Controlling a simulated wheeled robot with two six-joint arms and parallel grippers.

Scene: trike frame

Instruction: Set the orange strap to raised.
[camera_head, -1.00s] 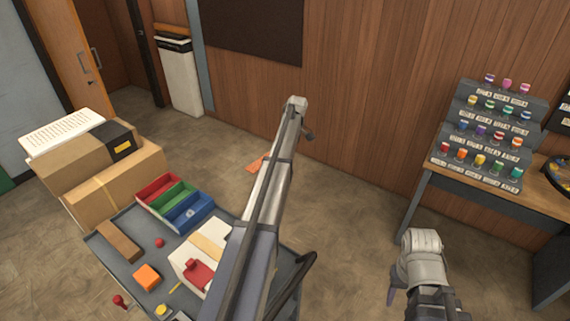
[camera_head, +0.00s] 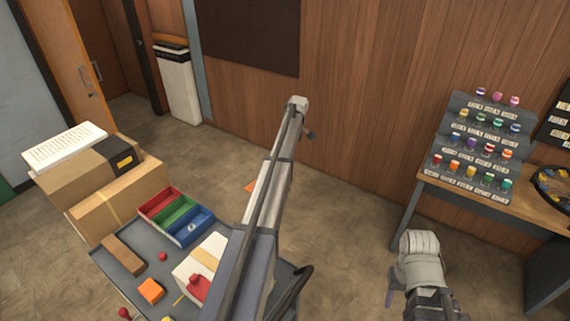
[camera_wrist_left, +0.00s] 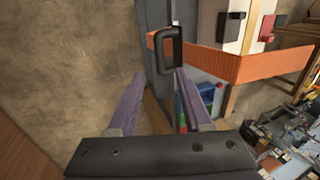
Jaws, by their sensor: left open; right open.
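The orange strap (camera_wrist_left: 235,62) crosses the upper right of the left wrist view as a broad band, with a dark rectangular loop (camera_wrist_left: 168,50) at its left end. A small orange piece (camera_head: 251,187) shows beside my arm in the head view; I cannot tell whether it is the strap. My left gripper (camera_wrist_left: 158,78) is open, its purple fingers apart and pointing toward the loop, with nothing held. The head view hides it behind the arm. My right gripper (camera_head: 390,298) hangs at the lower right, partly hidden, away from the strap.
A grey cart top (camera_head: 118,272) carries a red-green-blue bin (camera_head: 176,217), an orange block (camera_head: 151,290) and a white box (camera_head: 213,246). Cardboard boxes (camera_head: 112,205) stand beside it. A bottle rack (camera_head: 455,183) stands on a table at right. Floor between is clear.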

